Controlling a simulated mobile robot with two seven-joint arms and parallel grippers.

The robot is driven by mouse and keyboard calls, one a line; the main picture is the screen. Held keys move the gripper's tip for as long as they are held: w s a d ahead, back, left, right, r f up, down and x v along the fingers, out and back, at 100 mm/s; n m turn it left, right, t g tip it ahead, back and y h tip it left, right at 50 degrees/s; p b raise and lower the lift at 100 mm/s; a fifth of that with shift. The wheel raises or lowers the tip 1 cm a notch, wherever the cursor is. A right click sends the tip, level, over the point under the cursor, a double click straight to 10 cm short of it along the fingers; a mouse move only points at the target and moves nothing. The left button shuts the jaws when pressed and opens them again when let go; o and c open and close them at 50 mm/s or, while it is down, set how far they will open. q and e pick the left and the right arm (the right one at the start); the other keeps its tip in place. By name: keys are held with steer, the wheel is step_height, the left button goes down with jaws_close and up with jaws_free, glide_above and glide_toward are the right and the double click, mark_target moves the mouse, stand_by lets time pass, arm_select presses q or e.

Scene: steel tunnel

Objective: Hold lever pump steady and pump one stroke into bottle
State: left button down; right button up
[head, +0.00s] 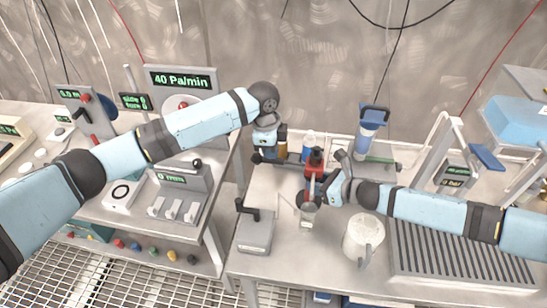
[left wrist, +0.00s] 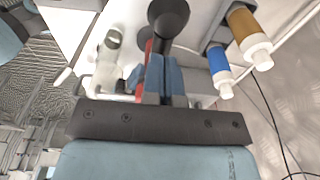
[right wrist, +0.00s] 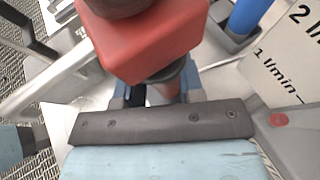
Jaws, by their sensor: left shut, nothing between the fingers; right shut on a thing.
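The lever pump (head: 315,158) has a red body and a dark lever, and stands at the bench's middle. A small clear bottle (head: 308,216) stands close in front of it. My right gripper (head: 332,187) is shut on the pump; the right wrist view shows the red body (right wrist: 150,45) just beyond its fingers. My left gripper (head: 268,155) is shut and empty, left of the pump. In the left wrist view a dark rounded knob (left wrist: 168,18) lies just beyond its fingertips; I cannot tell if they touch. The fingers partly hide a red part.
A grey lever box (head: 256,232) stands front left. Blue and brown white-capped containers (left wrist: 220,70) are close beside my left gripper. A gap separates the two benches.

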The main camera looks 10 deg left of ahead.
mark_target(270, 161)
arm_select(q)
steer(key=shift+f, duration=0.1)
step_height(270, 161, down, 4)
steer(key=shift+f, duration=0.1)
stand_by(0.3)
steer(key=shift+a, duration=0.1)
steer(key=shift+a+r, duration=0.3)
steer(key=shift+a, duration=0.45)
steer(key=shift+a+r, duration=0.3)
steer(key=shift+a, duration=0.4)
steer(key=shift+r, duration=0.1)
step_height(270, 161, up, 12)
steer(key=a, duration=0.1)
stand_by(0.5)
